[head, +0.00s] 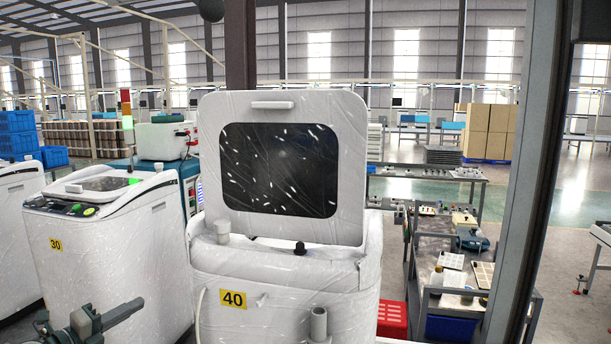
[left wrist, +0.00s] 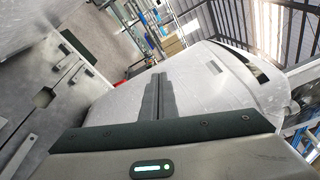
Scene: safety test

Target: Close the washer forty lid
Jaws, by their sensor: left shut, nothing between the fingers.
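The washer forty (head: 285,285) is a white machine with a yellow "40" label, in the middle of the head view. Its lid (head: 345,150) stands raised and nearly upright, with a dark window and a handle at the top edge. My left gripper (head: 136,307) is low at the left of the head view, left of washer forty and in front of washer thirty. In the left wrist view its fingers (left wrist: 157,95) are shut together with nothing between them, in front of a white rounded machine surface. I cannot tell whether they touch it. My right gripper is not in view.
Washer thirty (head: 110,235), with its lid down, stands to the left. A dark upright post (head: 525,190) crosses the right side. A cart (head: 450,275) with small items and a red crate (head: 392,320) stand right of washer forty. Open floor lies farther back.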

